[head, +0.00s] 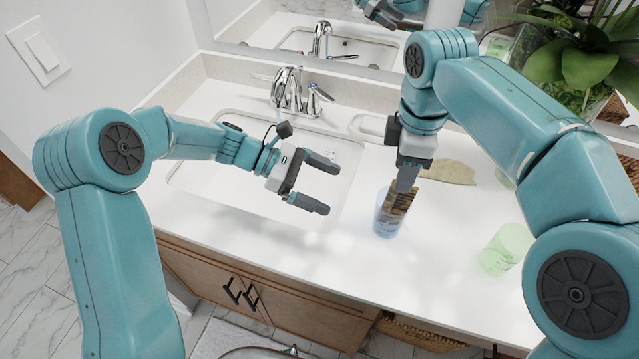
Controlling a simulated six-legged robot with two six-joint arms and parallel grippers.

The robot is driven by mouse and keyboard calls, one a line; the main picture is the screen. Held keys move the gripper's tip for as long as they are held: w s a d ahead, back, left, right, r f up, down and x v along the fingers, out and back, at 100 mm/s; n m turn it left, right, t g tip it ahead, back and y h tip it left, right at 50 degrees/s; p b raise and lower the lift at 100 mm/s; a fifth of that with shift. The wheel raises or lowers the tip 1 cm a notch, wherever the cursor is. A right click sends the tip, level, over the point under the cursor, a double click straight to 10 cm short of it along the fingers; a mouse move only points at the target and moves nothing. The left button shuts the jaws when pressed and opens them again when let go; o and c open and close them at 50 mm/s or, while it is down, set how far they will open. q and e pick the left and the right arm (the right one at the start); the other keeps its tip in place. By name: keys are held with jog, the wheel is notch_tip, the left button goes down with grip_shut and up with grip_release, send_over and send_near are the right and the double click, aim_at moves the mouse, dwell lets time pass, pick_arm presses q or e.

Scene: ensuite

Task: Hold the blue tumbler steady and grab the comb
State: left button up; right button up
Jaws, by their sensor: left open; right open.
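The blue tumbler (386,226) is translucent and stands on the white counter to the right of the sink. The brown comb (399,200) stands in it, with its upper part above the rim. My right gripper (407,181) points down right at the comb's top; its jaws are open and seen edge-on, so I cannot tell whether the comb is between them. My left gripper (328,184) is open and empty over the sink's right side, its fingers pointing toward the tumbler but apart from it.
A flat beige item (449,172) lies behind the blue tumbler. The sink (215,185) with a chrome faucet (287,90) is at left, a leafy plant (575,55) at back right. Counter between the tumblers is clear.

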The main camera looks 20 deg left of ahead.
aim_at(390, 216)
pick_arm(q)
jog(key=x, duration=1.6)
jog(key=shift+f, duration=0.15)
jog(key=shift+c, duration=0.4)
jog(key=c, duration=1.1)
jog(key=shift+o, duration=0.2)
jog(key=shift+d, duration=0.1)
pick_arm(e)
jog(key=d+r+y, duration=0.3)
jog(key=d+y, duration=0.1)
pick_arm(q)
jog(key=shift+a, duration=0.25)
pick_arm(e)
jog(key=shift+m, duration=0.3)
jog(key=x, duration=0.5)
jog(key=shift+w+a+f, duration=0.1)
jog(key=shift+a+f, duration=0.1)
jog(key=shift+a, duration=0.15)
pick_arm(q)
jog(key=shift+d, duration=0.2)
pick_arm(e)
jog(key=shift+a+f+y, duration=0.1)
jog(key=shift+f+y, duration=0.2)
jog(key=shift+f, duration=0.35)
pick_arm(q)
jog(key=shift+a, duration=0.15)
pick_arm(e)
jog(key=x, duration=0.4)
jog(key=shift+a+f, duration=0.25)
